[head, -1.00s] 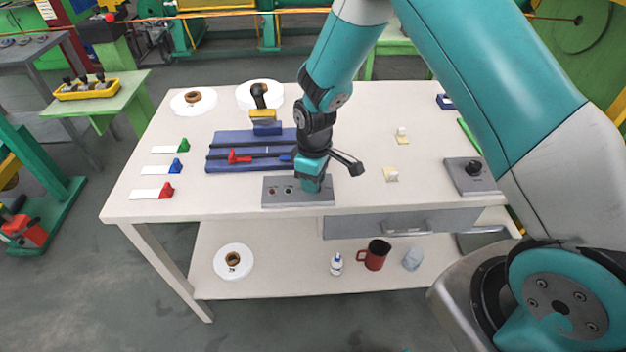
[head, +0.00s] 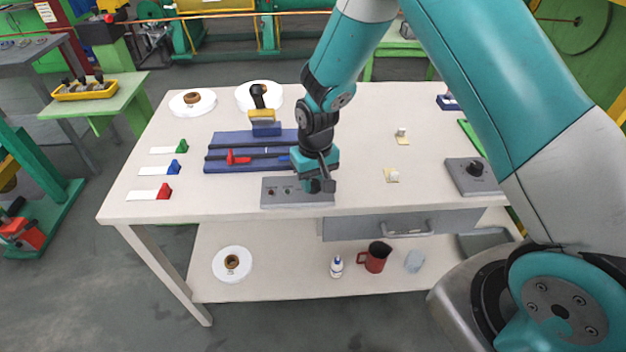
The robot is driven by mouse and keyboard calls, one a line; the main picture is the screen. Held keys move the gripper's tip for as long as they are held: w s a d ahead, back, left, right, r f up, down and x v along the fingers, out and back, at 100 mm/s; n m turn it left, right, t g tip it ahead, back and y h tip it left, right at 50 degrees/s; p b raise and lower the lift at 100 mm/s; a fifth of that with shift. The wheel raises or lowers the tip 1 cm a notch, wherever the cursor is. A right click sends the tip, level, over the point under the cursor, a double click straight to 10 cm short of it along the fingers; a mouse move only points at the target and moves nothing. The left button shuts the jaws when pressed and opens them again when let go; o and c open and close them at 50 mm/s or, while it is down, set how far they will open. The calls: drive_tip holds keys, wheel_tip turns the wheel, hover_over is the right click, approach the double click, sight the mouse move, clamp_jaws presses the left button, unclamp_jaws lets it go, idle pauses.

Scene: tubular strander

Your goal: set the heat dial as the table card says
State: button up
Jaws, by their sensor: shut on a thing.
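A grey control panel (head: 286,203) lies at the table's front edge, with small round controls on its left and middle. My gripper (head: 318,187) points down onto the panel's right end and is shut on a dial there. The gripper hides that dial, so its pointer and setting cannot be seen. I cannot make out a readable table card. Two small cream pieces, one farther back (head: 402,140) and one nearer (head: 391,177), lie right of the gripper, too small to read.
A grey box with a black knob (head: 475,169) sits at the table's right. A blue fixture (head: 225,164) with a red piece lies left of my arm. Red, blue and green tabbed strips are at the far left. The lower shelf holds a red jug (head: 375,257) and a bottle.

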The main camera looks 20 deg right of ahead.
sight(316, 181)
idle(0.4)
drive_tip(key=o, duration=0.9)
drive_tip(key=r, duration=0.5)
drive_tip(key=r+b, duration=0.1)
drive_tip(key=r, duration=0.5)
drive_tip(key=r+b, duration=0.1)
drive_tip(key=r, duration=0.5)
drive_tip(key=shift+d+r, duration=0.25)
drive_tip(key=shift+d, duration=0.15)
drive_tip(key=s+a+r+n+y, duration=0.1)
drive_tip(key=s+r+n, duration=0.1)
drive_tip(key=s, duration=0.6)
drive_tip(key=s+a+r+n+y, duration=0.1)
drive_tip(key=s+a+r+n, duration=0.1)
drive_tip(key=s, duration=0.6)
drive_tip(key=s+a+r+n+y, duration=0.1)
drive_tip(key=s+a+r+n, duration=0.1)
drive_tip(key=s, duration=0.6)
drive_tip(key=shift+s+a+r+y, duration=0.2)
drive_tip(key=shift+s+r+y, duration=0.2)
drive_tip(key=shift+r, duration=0.25)
